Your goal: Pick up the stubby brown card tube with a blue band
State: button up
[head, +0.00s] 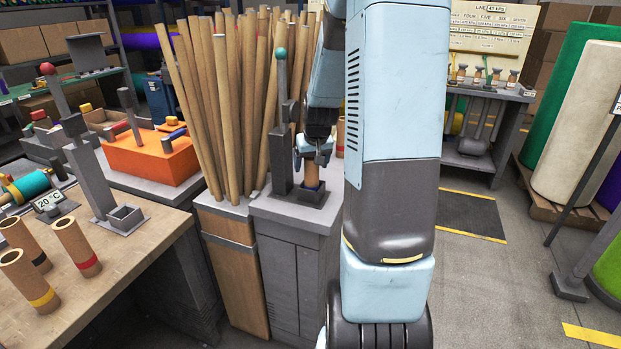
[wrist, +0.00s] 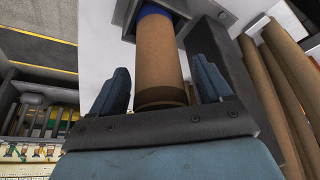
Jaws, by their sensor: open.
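The stubby brown card tube (head: 311,174) stands upright in a dark grey square holder (head: 316,198) on top of a grey cabinet. Its blue band (wrist: 156,10) is at the end in the holder. My gripper (head: 314,150) is above the holder, around the tube's upper part. In the wrist view my gripper (wrist: 161,70) is open, with one blue finger on each side of the tube (wrist: 161,45). My arm hides part of the cabinet top.
A tall dark post with a green knob (head: 281,54) rises just left of the holder. A bin of long card tubes (head: 215,110) stands close behind and left. Tubes with red, black and yellow bands stand on the workbench (head: 130,255) at left.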

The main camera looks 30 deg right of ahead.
jog(key=shift+f, duration=0.2)
jog(key=c, duration=1.4)
jog(key=shift+w+r, duration=0.1)
jog(key=shift+r, duration=0.05)
